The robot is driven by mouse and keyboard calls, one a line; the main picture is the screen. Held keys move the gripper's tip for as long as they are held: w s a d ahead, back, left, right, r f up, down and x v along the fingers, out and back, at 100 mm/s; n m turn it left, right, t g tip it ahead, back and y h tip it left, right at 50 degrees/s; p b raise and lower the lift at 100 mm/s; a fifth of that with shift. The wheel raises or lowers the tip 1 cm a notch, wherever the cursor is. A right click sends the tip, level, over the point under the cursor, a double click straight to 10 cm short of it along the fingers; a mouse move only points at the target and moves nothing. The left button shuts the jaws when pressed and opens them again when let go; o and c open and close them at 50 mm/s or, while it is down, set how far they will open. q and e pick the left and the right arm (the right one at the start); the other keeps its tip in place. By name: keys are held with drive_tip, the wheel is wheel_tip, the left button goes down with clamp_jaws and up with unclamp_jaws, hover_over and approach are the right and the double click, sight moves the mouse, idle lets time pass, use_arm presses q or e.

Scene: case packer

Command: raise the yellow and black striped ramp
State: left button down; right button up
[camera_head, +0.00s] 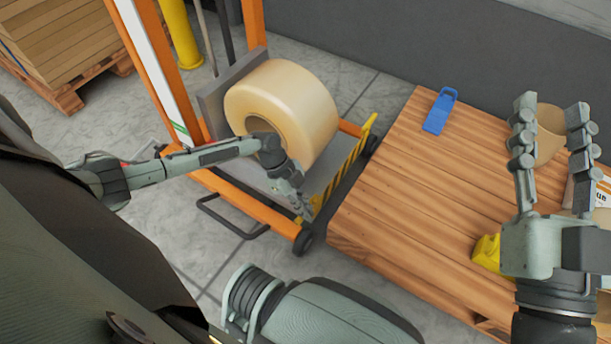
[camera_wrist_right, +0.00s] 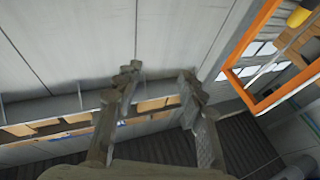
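The yellow and black striped ramp (camera_head: 343,175) shows as a narrow slanted band along the right edge of the orange-framed lift's grey platform, beside the wooden table. Its exact tilt is hard to tell. My left gripper (camera_head: 301,209) points down at the ramp's near end, close to or touching it. Its fingertips are small and partly overlap the ramp, so I cannot tell whether they are open or shut. My right gripper (camera_head: 552,116) is raised above the right side of the table, fingers spread and empty. It also shows open in the right wrist view (camera_wrist_right: 158,78).
A large tan roll (camera_head: 300,95) stands on the lift behind my left gripper. An orange frame (camera_head: 245,205) and a black wheel (camera_head: 302,243) are close by. The wooden table (camera_head: 415,185) holds a blue tool (camera_head: 440,111) and a yellow item (camera_head: 487,252).

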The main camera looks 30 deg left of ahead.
use_arm(q)
drive_tip(key=shift+a+f, duration=0.1)
drive_tip(key=shift+a, duration=0.65)
drive_tip(key=shift+d, duration=0.1)
drive_tip(key=d+r+p, duration=0.3)
drive_tip(key=d, duration=0.1)
drive_tip(key=a+r, duration=0.5)
drive_tip(key=a, duration=0.1)
drive_tip(key=shift+a+r, duration=0.35)
drive_tip(key=shift+a, duration=0.05)
use_arm(e)
drive_tip(key=d+f+g+h, duration=0.2)
drive_tip(key=d+f+g, duration=0.1)
drive_tip(key=f, duration=0.4)
drive_tip(key=w+d+f+g+h, duration=0.1)
drive_tip(key=d+f+g+h, duration=0.2)
drive_tip(key=f, duration=0.5)
drive_tip(key=shift+d+f+g, duration=0.25)
drive_tip(key=shift+f+g, duration=0.05)
drive_tip(key=shift+g, duration=0.6)
